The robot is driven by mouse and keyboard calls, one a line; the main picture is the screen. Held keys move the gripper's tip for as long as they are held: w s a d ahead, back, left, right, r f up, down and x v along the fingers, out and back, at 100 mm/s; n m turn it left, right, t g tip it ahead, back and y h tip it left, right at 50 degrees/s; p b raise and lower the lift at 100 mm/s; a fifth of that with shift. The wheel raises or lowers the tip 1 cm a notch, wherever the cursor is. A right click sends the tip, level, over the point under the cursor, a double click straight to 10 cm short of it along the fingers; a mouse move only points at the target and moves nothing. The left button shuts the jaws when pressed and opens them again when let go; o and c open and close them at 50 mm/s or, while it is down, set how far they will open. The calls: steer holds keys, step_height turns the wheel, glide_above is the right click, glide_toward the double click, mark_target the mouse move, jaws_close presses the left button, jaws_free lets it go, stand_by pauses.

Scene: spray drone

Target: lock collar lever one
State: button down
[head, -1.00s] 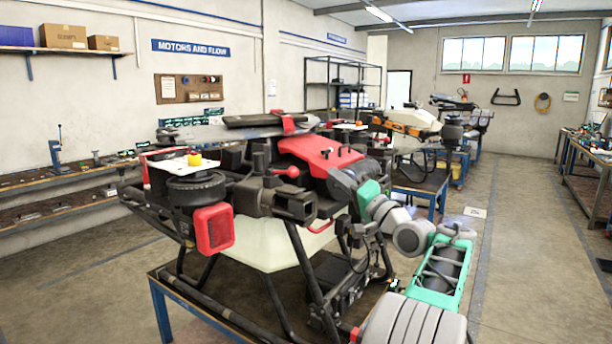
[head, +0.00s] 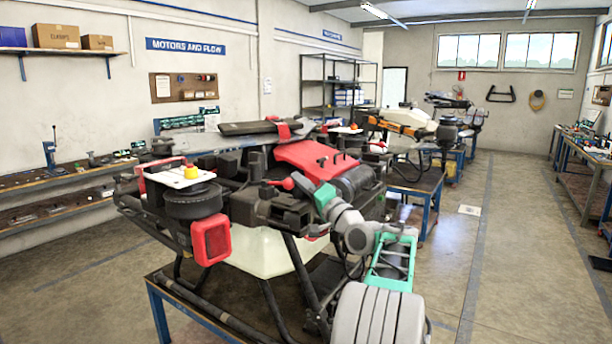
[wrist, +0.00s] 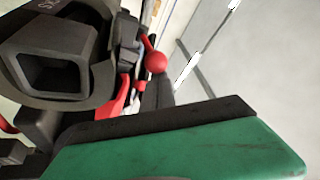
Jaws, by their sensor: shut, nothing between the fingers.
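The collar lever is red with a round ball end (head: 288,184). It sits on the near side of the big drone, beside a black collar block with a square opening (head: 297,216). In the wrist view the red ball (wrist: 156,62) stands right of the large square black opening (wrist: 60,72). My gripper (head: 308,190) is shut and empty, close to the right of the lever. Its green body with a black edge (wrist: 190,150) fills the bottom of the wrist view, below the ball and apart from it in the picture. Whether the fingertips touch the lever cannot be told.
The drone's red cover (head: 312,160) lies just behind the gripper, and a red-framed lamp (head: 211,240) sticks out at the near left. The drone stands on a blue-legged table (head: 160,312). Open floor (head: 500,270) lies to the right.

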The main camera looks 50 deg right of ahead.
steer(key=shift+s, duration=0.1)
step_height(320, 180, down, 2)
steer(key=b, duration=0.3)
steer(key=shift+s+f, duration=0.1)
